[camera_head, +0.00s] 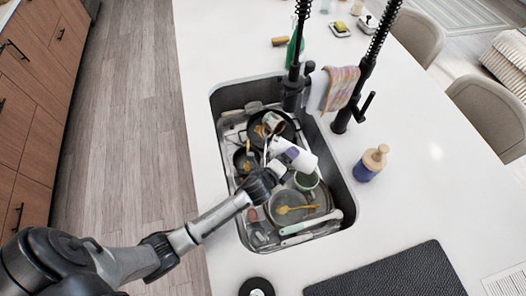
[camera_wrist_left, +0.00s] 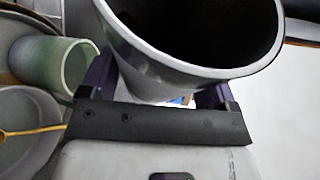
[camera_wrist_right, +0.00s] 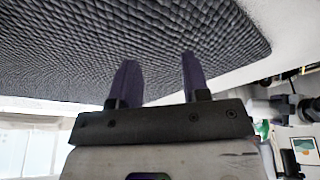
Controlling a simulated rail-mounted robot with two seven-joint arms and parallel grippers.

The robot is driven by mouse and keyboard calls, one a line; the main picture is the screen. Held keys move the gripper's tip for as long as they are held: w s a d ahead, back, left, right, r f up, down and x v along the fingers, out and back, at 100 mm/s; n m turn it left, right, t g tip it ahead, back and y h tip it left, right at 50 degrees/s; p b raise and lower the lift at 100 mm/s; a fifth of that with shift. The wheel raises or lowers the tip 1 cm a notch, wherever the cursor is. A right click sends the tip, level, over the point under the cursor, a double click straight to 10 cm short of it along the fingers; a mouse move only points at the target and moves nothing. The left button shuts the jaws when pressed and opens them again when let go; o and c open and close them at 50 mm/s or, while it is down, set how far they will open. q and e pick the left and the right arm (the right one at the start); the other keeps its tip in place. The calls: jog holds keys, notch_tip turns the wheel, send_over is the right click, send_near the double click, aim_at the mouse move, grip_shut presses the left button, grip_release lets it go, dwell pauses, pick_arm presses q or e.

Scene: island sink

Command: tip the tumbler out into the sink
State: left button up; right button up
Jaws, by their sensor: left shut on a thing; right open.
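The white tumbler (camera_head: 304,161) is tilted well over in the head view, above the dishes in the sink (camera_head: 232,96). My left gripper (camera_head: 287,158) is shut on the tumbler, with its fingers at the tumbler's sides. In the left wrist view the tumbler (camera_wrist_left: 150,78) shows its wide round mouth and a dark inside; I cannot tell whether anything is in it. My right gripper (camera_wrist_right: 157,65) is open and empty in the right wrist view, near a dark quilted mat (camera_wrist_right: 60,55). It is not in the head view.
The sink holds pans, a green cup (camera_head: 307,181), plates and a yellow spoon (camera_head: 291,209). Black faucets (camera_head: 350,105) stand at its back edge, one with a striped cloth (camera_head: 342,86). A soap bottle (camera_head: 371,163) stands right of the sink. A dark mat (camera_head: 395,275) lies in front.

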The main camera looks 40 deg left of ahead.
pick_arm(q)
jog(key=shift+a+r, duration=0.15)
jog(key=shift+r, duration=0.05)
pick_arm(e)
jog(key=shift+d, duration=0.15)
pick_arm(q)
jog(key=shift+s+a+r+n, duration=0.1)
jog(key=shift+a+r+n, duration=0.1)
jog(key=shift+n, duration=0.2)
pick_arm(e)
jog(key=shift+r, duration=0.1)
dwell(0.5)
pick_arm(q)
jog(key=shift+r, duration=0.15)
dwell(0.6)
jog(key=shift+a+r+n+t+h, duration=0.2)
jog(key=shift+r+n+t+h, duration=0.1)
jog(key=shift+n, duration=0.1)
dwell(0.4)
jog(key=shift+r+n, duration=0.15)
jog(key=shift+n, duration=0.15)
